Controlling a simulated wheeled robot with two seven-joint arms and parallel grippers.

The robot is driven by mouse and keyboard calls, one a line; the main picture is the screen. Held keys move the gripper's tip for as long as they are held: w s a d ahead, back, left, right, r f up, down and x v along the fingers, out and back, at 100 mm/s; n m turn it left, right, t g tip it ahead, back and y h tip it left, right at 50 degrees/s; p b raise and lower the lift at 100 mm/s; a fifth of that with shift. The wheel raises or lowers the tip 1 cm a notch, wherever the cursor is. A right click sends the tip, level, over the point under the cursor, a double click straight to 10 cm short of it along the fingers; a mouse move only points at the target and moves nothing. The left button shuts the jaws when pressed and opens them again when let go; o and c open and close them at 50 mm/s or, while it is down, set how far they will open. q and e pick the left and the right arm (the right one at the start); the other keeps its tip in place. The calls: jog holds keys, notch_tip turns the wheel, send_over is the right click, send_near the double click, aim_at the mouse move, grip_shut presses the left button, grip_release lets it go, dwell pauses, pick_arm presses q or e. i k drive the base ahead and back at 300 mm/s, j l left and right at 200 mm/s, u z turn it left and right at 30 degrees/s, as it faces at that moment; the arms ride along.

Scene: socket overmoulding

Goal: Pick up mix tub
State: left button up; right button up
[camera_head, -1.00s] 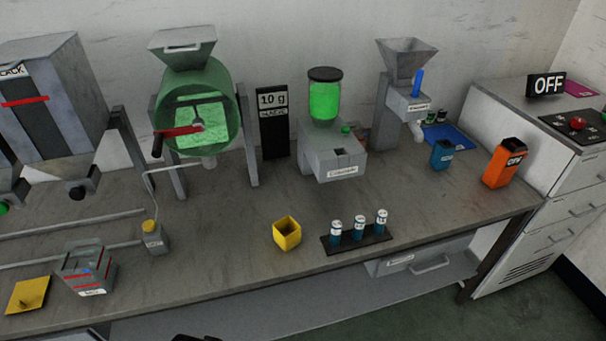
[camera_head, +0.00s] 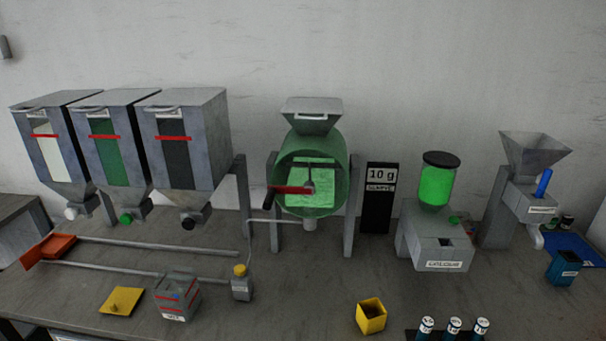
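Neither of my grippers shows in this view.
Behind are two rails (camera_head: 150,246), an orange-red tray (camera_head: 48,251), three hoppers (camera_head: 185,140) and a green drum (camera_head: 312,175). An open yellow box (camera_head: 371,317) and several vials (camera_head: 454,328) stand front right.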

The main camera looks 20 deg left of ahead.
aim_at(178, 294)
jog(key=k+l+u, duration=0.1)
jog(key=u, duration=1.45)
